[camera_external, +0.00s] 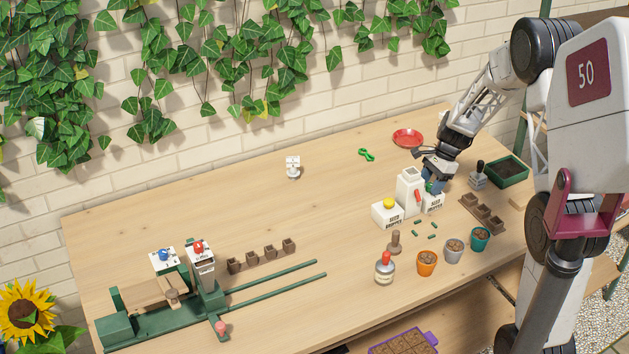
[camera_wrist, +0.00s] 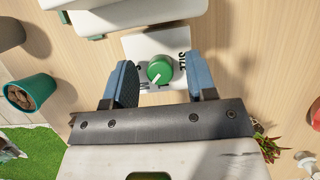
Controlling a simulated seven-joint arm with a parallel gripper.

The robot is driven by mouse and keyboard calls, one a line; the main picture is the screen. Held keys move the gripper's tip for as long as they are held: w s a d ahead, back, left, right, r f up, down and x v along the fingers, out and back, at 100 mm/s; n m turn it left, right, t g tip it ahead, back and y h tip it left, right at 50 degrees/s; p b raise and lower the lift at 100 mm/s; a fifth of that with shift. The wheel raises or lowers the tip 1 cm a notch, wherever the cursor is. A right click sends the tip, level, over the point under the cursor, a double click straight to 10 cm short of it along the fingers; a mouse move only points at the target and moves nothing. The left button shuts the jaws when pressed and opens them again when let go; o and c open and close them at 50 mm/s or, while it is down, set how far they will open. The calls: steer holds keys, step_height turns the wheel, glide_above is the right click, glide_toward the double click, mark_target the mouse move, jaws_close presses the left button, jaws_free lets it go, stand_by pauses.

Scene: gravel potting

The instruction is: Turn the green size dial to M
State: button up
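The green size dial (camera_wrist: 160,69) is a round knob with a white pointer line, on top of a small white box (camera_wrist: 152,44) with dark lettering. In the wrist view the pointer aims down and left; the letters around it are partly hidden and I cannot read which one it marks. My gripper (camera_wrist: 158,80) is open, with one blue finger on each side of the dial and a gap on both sides. In the external view my gripper (camera_external: 432,184) is right over the white box (camera_external: 433,203) and hides most of the dial.
A white dispenser with a red lever (camera_external: 408,190) and a white box with a yellow button (camera_external: 387,212) stand just left of the dial box. Small green pieces (camera_external: 418,233), a brown tray (camera_external: 483,214) and several pots, one teal (camera_external: 480,239), are close by. The table's left middle is clear.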

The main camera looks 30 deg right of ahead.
stand_by(0.3)
steer(key=v, duration=0.7)
steer(key=shift+r, duration=0.35)
steer(key=shift+d, duration=0.15)
steer(key=s+a+r+n+h, duration=0.3)
steer(key=s+a+r+n, duration=0.6)
steer(key=s+a+r, duration=0.6)
steer(key=s+a+r+n+t+h, duration=0.1)
steer(key=s+n, duration=0.3)
steer(key=s, duration=0.6)
steer(key=s+a+r+n+t, duration=0.1)
steer(key=s+a+n, duration=0.3)
steer(key=s, duration=0.6)
steer(key=shift+s+a+r+n+t+h, duration=0.2)
steer(key=shift+s+r+n+t+h, duration=0.15)
steer(key=shift+r, duration=0.2)
